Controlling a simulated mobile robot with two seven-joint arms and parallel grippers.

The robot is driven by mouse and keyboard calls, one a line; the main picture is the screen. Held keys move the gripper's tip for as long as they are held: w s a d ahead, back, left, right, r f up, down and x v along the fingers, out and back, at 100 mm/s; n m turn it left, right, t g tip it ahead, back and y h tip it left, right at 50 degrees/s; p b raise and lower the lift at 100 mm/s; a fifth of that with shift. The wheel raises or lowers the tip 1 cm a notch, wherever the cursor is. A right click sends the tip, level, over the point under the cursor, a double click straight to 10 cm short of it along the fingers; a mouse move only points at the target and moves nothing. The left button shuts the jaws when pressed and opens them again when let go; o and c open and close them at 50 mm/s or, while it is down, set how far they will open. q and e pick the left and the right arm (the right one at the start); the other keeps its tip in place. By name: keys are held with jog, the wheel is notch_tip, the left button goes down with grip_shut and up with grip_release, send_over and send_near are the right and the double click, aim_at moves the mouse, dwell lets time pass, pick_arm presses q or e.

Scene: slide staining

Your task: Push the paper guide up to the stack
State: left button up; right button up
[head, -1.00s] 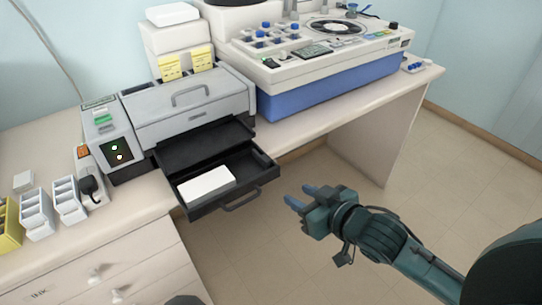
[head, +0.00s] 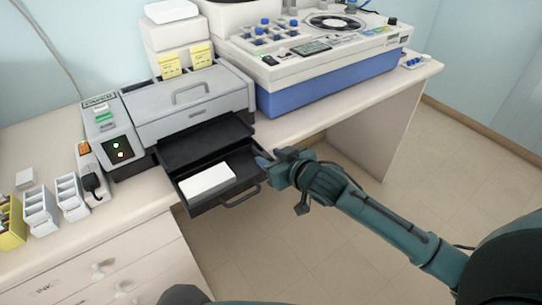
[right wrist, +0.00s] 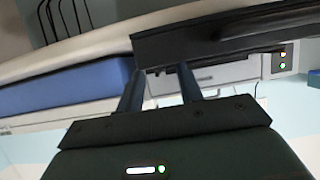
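A white paper stack (head: 207,179) lies in the open black tray (head: 241,196) of the grey printer (head: 190,103), toward the tray's left side. Bare tray floor shows to the right of the stack. I cannot clearly make out the paper guide; the right side of the tray is partly hidden by my gripper. My right gripper (head: 263,160) is at the tray's right edge, apart from the stack. In the right wrist view its two fingers (right wrist: 158,85) stand apart with nothing seen between them, close to the black tray wall (right wrist: 215,36). Contact cannot be told. My left gripper is not in view.
A white and blue machine (head: 330,80) stands on the counter right of the printer. Small white bins (head: 40,210) and a yellow one stand at the left. Open floor lies to the right.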

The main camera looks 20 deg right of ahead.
jog(key=shift+w+a+f, duration=0.1)
jog(key=shift+w, duration=0.15)
jog(key=shift+c, duration=0.4)
grip_shut()
